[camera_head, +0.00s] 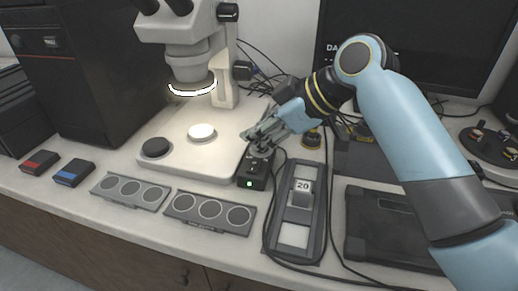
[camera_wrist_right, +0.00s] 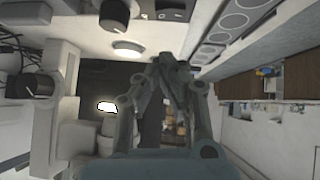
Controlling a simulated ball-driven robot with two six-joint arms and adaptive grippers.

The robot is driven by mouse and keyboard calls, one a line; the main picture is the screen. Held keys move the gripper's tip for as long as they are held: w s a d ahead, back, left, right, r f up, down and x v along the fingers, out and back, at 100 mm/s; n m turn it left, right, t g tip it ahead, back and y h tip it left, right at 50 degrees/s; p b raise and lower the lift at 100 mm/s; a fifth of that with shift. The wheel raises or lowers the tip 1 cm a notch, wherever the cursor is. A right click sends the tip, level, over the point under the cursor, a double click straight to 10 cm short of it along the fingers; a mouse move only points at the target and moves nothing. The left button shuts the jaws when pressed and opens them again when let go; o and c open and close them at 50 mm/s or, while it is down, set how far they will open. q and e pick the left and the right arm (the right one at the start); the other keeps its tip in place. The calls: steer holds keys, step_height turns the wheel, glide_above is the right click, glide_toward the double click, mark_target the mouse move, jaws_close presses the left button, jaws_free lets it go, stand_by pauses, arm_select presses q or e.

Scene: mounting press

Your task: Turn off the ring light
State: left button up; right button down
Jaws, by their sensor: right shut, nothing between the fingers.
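The ring light (camera_head: 192,90) glows white around the bottom of the microscope head. A small black control box (camera_head: 252,175) with a lit pale indicator on its front stands at the right edge of the microscope base; a cable lies beside it. My right gripper (camera_head: 256,141) is shut and empty, with its fingertips just above the back of this box; I cannot tell whether they touch it. My left gripper is not in view.
The microscope base (camera_head: 185,160) carries a white disc and a black disc. Two sample trays (camera_head: 130,190) lie in front. A grey holder (camera_head: 297,215) with a "20" block lies right of the box. A dark case (camera_head: 385,225) and a monitor (camera_head: 440,40) are farther right.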

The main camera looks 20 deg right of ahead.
mark_target(259, 164)
steer(key=shift+w+d+f, duration=0.15)
steer(key=shift+f, duration=1.8)
steer(key=shift+d+f, duration=0.1)
steer(key=shift+f, duration=0.2)
